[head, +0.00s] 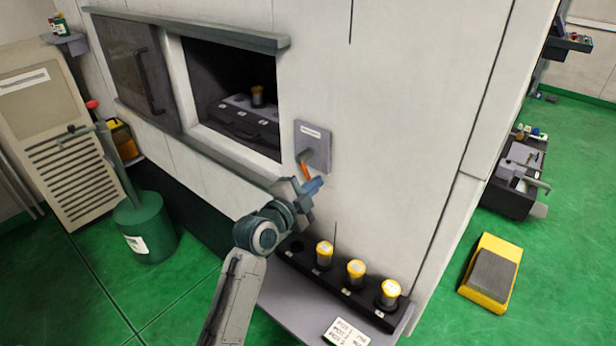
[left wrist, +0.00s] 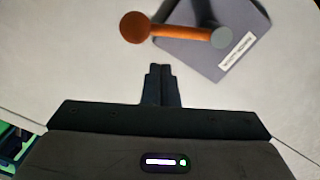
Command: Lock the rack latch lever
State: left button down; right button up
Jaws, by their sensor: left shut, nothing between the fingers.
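The rack latch lever (head: 305,171) is orange and hangs from a grey pivot on a grey plate (head: 325,148) with a white label, on the machine's pale front. In the left wrist view the lever (left wrist: 180,30) runs from a round orange knob to the grey pivot on the plate (left wrist: 246,62). My left gripper (head: 314,186) is just below the lever in the head view. Its fingers (left wrist: 160,72) are shut and empty, pointing toward the lever, with a small gap visible between them and the bar. My right gripper is not in view.
Left of the plate is an open window (head: 236,140) with a yellow-capped pot inside. Below is a black rack (head: 330,283) with several yellow-capped pots on a grey shelf. A green drum (head: 144,228) stands left. A yellow step (head: 490,274) lies on the green floor right.

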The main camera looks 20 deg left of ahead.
pick_arm(q)
jog(key=shift+w+a+f+p, duration=0.15)
jog(key=shift+w+a+f, duration=0.1)
jog(key=shift+a, duration=0.2)
jog(key=shift+w+a+f+p, duration=0.15)
jog(key=shift+w+a+f, duration=0.1)
jog(key=shift+a, duration=0.2)
jog(key=m+b, duration=0.2)
jog(key=b, duration=0.2)
jog(key=a+f+m+b, duration=0.1)
jog(key=m+b, duration=0.1)
jog(key=b, duration=0.2)
jog(key=a+m+b, duration=0.1)
jog(key=b, duration=0.3)
jog(key=shift+w+a+f+m, duration=0.15)
jog(key=shift+w+f+m, duration=0.2)
jog(key=shift+w+m, duration=0.05)
dwell(0.3)
